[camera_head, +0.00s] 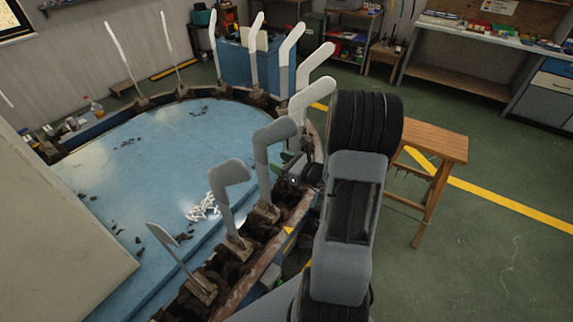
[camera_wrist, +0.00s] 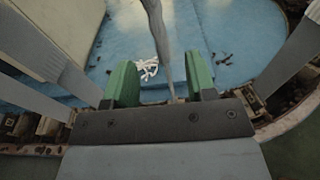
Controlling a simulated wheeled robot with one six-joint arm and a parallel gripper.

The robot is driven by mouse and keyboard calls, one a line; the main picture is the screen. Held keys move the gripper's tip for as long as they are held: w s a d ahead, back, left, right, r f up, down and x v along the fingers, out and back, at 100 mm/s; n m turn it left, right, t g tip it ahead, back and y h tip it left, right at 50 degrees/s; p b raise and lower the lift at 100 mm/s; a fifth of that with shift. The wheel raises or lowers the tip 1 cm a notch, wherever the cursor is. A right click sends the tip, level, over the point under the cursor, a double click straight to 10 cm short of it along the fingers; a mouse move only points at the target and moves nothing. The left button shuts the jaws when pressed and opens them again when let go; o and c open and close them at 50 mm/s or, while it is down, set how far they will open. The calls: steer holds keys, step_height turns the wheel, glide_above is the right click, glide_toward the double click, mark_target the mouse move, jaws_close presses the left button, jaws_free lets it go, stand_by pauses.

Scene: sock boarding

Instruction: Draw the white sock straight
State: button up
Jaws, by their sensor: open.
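A pale, whitish sock shape (camera_head: 312,98) stands upright on a board on the ring's right side, with its foot end pointing right. I cannot tell for sure that it is the white sock, or whether it is straight. My gripper (camera_head: 293,165) is just below it, partly hidden by the shape and my arm. In the wrist view my gripper (camera_wrist: 162,85) has its two green fingers apart. A narrow upright grey shape (camera_wrist: 158,40), seen edge-on, stands between and beyond them, with clear gaps on both sides. Nothing is held.
Neighbouring grey sock shapes (camera_head: 272,145) and (camera_head: 230,185) stand close by; broad grey shapes flank the wrist view on the left (camera_wrist: 45,50) and right (camera_wrist: 295,60). Crumpled white pieces (camera_head: 203,207) lie on the blue round table (camera_head: 150,170). A wooden stool (camera_head: 435,145) stands right.

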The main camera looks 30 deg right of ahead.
mark_target(268, 158)
steer(key=shift+x, duration=3)
steer(key=shift+c, duration=0.5)
steer(key=c, duration=0.8)
steer(key=shift+o, duration=0.2)
steer(key=shift+f+b, duration=0.1)
steer(key=shift+b, duration=0.2)
steer(key=o, duration=0.9)
steer(key=shift+c, duration=0.2)
